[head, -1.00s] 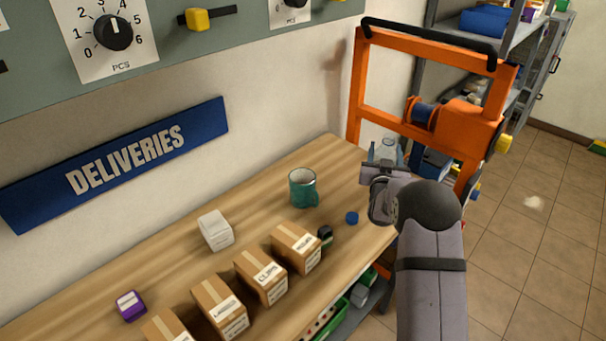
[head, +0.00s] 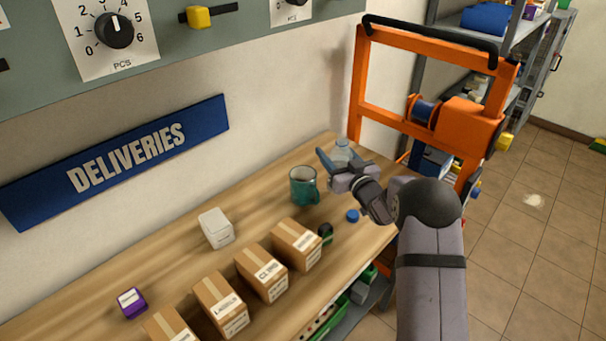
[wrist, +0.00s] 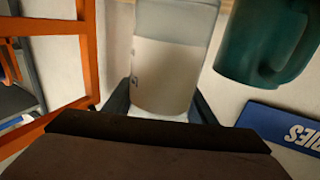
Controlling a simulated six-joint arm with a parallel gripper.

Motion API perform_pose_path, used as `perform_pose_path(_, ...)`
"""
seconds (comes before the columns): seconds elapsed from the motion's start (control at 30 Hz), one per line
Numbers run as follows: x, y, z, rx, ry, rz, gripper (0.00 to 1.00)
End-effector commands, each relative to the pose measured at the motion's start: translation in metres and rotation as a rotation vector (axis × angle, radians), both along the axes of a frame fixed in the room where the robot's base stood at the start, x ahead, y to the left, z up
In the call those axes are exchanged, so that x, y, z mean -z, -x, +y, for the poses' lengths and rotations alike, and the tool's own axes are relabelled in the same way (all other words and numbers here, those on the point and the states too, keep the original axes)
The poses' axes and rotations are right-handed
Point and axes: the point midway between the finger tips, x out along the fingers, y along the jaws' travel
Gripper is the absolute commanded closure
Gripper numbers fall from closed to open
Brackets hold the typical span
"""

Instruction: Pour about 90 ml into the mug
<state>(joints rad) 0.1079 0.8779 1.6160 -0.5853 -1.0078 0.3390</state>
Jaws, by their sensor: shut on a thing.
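The green mug (head: 304,186) stands upright on the wooden table; it also shows at the top right of the wrist view (wrist: 262,45). A clear bottle (head: 342,154) with a pale label is held by my gripper (head: 342,172), just right of the mug in the head view. In the wrist view the bottle (wrist: 172,70) sits between the two dark fingers, and the label covers much of its front. My gripper is shut on it. The bottle looks about upright and apart from the mug. Its mouth and the mug's inside are not clear.
A blue cap (head: 352,216) and a small dark object (head: 325,233) lie near the mug. Several cardboard boxes (head: 297,244) line the front edge. A white container (head: 216,228) and a purple box (head: 132,303) stand left. An orange frame (head: 357,90) rises at the right end.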

Motion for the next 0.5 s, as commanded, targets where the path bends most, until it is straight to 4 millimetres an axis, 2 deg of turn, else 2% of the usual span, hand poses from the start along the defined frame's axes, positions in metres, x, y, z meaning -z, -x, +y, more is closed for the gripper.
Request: perform_pose_path(0.5, -0.0042, 0.0002, 0.0012, 0.001, 0.05, -0.009, 0.8)
